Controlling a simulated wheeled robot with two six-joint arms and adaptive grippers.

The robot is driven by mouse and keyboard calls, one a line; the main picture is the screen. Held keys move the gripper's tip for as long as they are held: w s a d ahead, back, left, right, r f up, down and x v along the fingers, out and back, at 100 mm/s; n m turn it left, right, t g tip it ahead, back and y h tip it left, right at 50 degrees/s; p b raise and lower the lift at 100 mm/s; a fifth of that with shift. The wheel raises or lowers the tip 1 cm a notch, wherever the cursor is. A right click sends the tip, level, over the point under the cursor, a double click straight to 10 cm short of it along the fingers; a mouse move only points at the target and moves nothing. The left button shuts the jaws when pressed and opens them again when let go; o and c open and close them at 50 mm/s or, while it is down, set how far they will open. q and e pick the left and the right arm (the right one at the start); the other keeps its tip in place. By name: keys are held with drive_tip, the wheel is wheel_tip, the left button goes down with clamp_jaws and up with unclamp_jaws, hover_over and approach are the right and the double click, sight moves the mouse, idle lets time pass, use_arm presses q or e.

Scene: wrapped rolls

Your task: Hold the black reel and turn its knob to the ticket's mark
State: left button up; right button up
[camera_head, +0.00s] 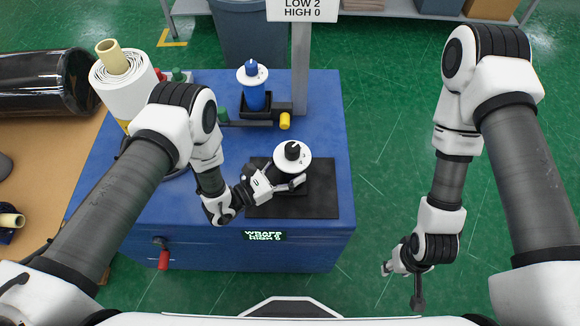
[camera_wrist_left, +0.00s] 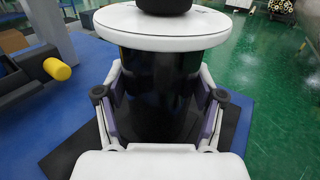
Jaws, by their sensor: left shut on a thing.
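The black reel (camera_head: 285,170) stands upright on a black mat (camera_head: 318,204) on the blue cabinet top. Its white dial (camera_head: 304,171) carries a black knob (camera_head: 292,150); a small 4 shows near the dial's front edge. My left gripper (camera_head: 286,184) is shut on the reel's body, below the dial. The left wrist view shows its fingers on both sides of the black body (camera_wrist_left: 155,90). A white sign (camera_head: 303,9), partly cut off, reads LOW 2 HIGH 0. My right gripper (camera_head: 402,285) is empty over the green floor, its fingers spread.
A blue reel (camera_head: 254,97) with a white dial stands behind in a dark holder, beside a grey post (camera_head: 301,75) and a yellow knob (camera_head: 285,121). A white wrapped roll (camera_head: 123,88) stands at the left. The floor right of the cabinet is clear.

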use_arm(q)
drive_tip(key=shift+f+b, duration=0.6)
drive_tip(key=shift+f, duration=0.3)
idle(1.1)
